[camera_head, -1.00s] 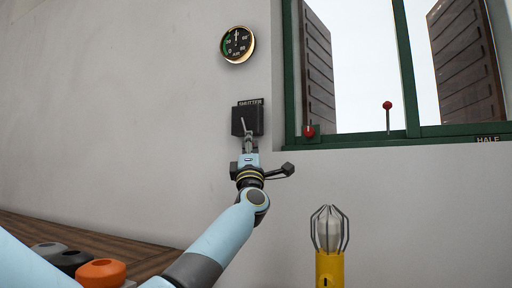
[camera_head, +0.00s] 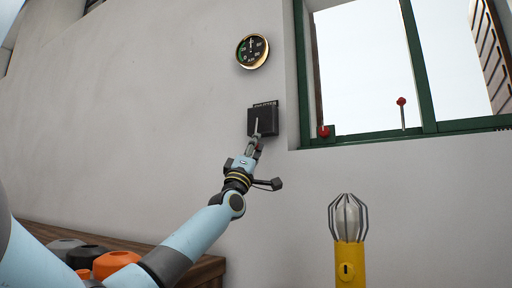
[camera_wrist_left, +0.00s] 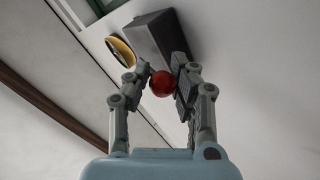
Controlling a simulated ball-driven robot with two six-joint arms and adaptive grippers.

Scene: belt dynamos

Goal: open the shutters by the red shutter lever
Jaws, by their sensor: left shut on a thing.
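The black shutter box (camera_head: 263,122), with a label along its top, is on the wall left of the window. A thin pale lever rod (camera_head: 257,126) shows at its front. In the left wrist view the red ball knob (camera_wrist_left: 162,83) of the lever sits between the fingers of my left gripper (camera_wrist_left: 164,80), which is shut on it. In the head view this gripper (camera_head: 255,144) is just below the box and partly hides the knob. A brown slatted shutter (camera_head: 491,50) shows through the window at the right. My right gripper is not in view.
A round gauge (camera_head: 252,51) is above the box. The green window frame (camera_head: 417,70) has red-knobbed parts (camera_head: 402,102) along its sill. A yellow caged lamp (camera_head: 349,255) stands at the lower right. Orange and dark items (camera_head: 115,264) are on a wooden bench at lower left.

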